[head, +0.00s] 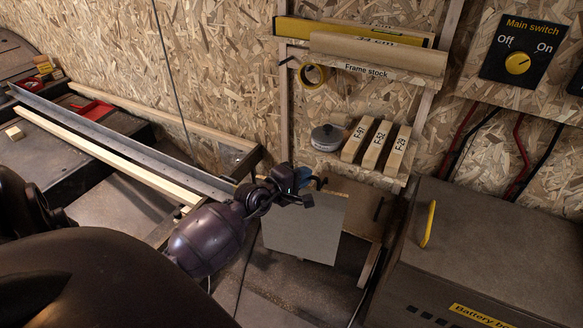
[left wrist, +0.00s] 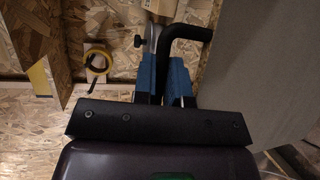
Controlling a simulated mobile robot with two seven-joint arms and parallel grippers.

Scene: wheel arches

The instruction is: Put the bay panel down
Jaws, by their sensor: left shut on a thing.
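The bay panel (head: 305,230) is a flat grey board. It hangs upright below my left gripper (head: 298,184), in front of a wooden stand under the shelf. The panel's lower edge seems clear of the floor, though I cannot tell for sure. In the left wrist view the panel (left wrist: 262,65) fills the right side. Its bent black handle (left wrist: 188,32) runs in between the blue fingertips of my left gripper (left wrist: 168,80), which is shut on it. My right gripper is not in view.
The battery box (head: 480,250) with a yellow handle stands at the right. A wooden shelf (head: 345,170) on the wall holds labelled blocks (head: 375,145) and a tape roll (head: 312,75) hangs above. A workbench (head: 85,165) with long bars is at the left.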

